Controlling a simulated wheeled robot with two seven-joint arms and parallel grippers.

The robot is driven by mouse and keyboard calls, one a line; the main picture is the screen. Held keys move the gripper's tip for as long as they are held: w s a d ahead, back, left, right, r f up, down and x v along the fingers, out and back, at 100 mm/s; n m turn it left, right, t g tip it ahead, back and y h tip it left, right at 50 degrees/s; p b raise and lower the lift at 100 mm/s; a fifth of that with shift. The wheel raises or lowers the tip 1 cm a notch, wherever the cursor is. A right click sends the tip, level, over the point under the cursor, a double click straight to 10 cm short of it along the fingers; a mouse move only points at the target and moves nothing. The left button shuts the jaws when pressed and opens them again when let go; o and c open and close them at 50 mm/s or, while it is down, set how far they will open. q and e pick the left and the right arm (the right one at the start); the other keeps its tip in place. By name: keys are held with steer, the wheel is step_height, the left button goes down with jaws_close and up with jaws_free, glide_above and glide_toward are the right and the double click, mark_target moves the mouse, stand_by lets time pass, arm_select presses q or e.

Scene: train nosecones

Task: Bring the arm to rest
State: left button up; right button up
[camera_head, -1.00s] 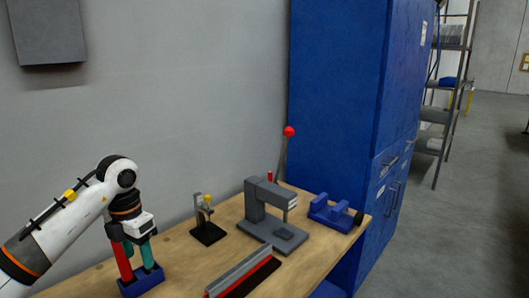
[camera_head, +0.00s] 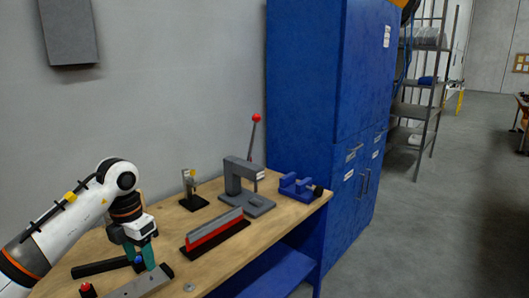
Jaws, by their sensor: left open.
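My left arm (camera_head: 60,225), white with black and orange bands, comes in from the left. My left gripper (camera_head: 141,260) points down over the near left part of the wooden bench (camera_head: 240,242). Its teal fingers are apart and I see nothing held between them. A small blue part shows beside the fingers, and I cannot tell whether they touch it. My right gripper is out of view.
A grey bar (camera_head: 146,283) and a black bar (camera_head: 98,269) lie close to the gripper. A red and grey block (camera_head: 214,230), a lever press (camera_head: 240,187) and a blue vise (camera_head: 296,188) stand farther right. A blue cabinet (camera_head: 305,85) adjoins the bench. Open floor lies right.

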arm_select(q)
steer(key=w+d+f+n+h, duration=0.2)
steer(key=d+f+n+h, duration=0.3)
steer(key=d+f+h, duration=0.95)
steer(key=s+a+f+n+t+y, duration=0.1)
steer(key=a+f+n+t+y, duration=0.15)
steer(key=f+n+t, duration=0.55)
steer(key=s+a+f+n+t+y, duration=0.1)
steer(key=s+f+n+t+y, duration=0.2)
steer(key=f+n, duration=1)
steer(key=s+a+f+n+g+y, duration=0.1)
steer(key=s+a+f+n+y, duration=0.2)
steer(key=s+f, duration=0.55)
steer(key=s+a+f+n+g+y, duration=0.1)
steer(key=s+a+f+n+y, duration=0.4)
steer(key=f, duration=0.7)
steer(key=s+f+n+g, duration=0.2)
steer(key=s+f+g, duration=0.2)
steer(key=s, duration=1.2)
steer(key=s+f+n+g+y, duration=0.1)
steer(key=s+f+n+g, duration=0.2)
steer(key=s, duration=1.4)
step_height(320, 180, down, 4)
steer(key=shift+d+r+g, duration=0.1)
steer(key=shift+d+g, duration=0.2)
steer(key=shift+g, duration=0.3)
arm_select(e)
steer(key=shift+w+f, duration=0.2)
